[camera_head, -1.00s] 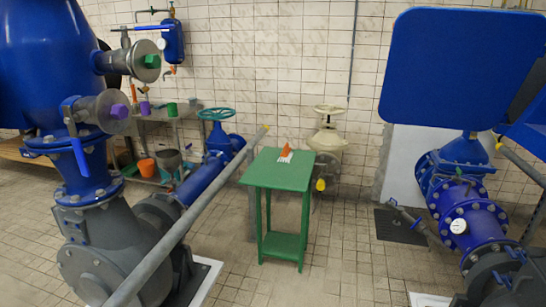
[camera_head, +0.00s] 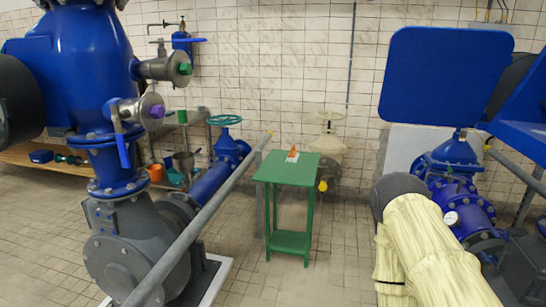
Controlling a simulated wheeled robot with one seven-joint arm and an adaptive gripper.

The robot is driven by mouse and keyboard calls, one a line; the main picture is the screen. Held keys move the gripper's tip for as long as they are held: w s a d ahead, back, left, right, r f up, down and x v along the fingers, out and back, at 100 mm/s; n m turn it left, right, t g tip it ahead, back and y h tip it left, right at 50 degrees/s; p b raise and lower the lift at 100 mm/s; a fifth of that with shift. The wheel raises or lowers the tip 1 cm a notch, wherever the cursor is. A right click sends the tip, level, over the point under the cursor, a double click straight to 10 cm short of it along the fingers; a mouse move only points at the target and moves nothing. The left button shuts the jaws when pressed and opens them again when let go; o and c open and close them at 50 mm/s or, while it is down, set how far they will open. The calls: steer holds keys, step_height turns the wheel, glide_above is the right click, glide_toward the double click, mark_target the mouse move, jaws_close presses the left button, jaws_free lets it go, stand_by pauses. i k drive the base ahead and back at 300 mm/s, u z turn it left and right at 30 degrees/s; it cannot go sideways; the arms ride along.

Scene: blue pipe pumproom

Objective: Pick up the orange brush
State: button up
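A small orange object with a pale part, likely the orange brush (camera_head: 293,153), is on the top of the green table (camera_head: 268,171) in the middle of the view. It is too small to make out in detail. My arm (camera_head: 425,245), in a cream cover, shows at the lower right. My gripper is not in view. The arm is well apart from the table and the orange object.
A long grey rail (camera_head: 205,215) runs diagonally left of the table. Blue pumps and pipes (camera_head: 95,75) stand on the left, with more blue pipework (camera_head: 455,180) on the right. Tiled floor (camera_head: 330,265) before the table is clear.

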mark_target(293, 155)
steer(key=u, duration=0.25)
steer(key=i, duration=2)
steer(key=z, duration=0.3)
steer(key=i, duration=1.2)
steer(key=z, duration=0.3)
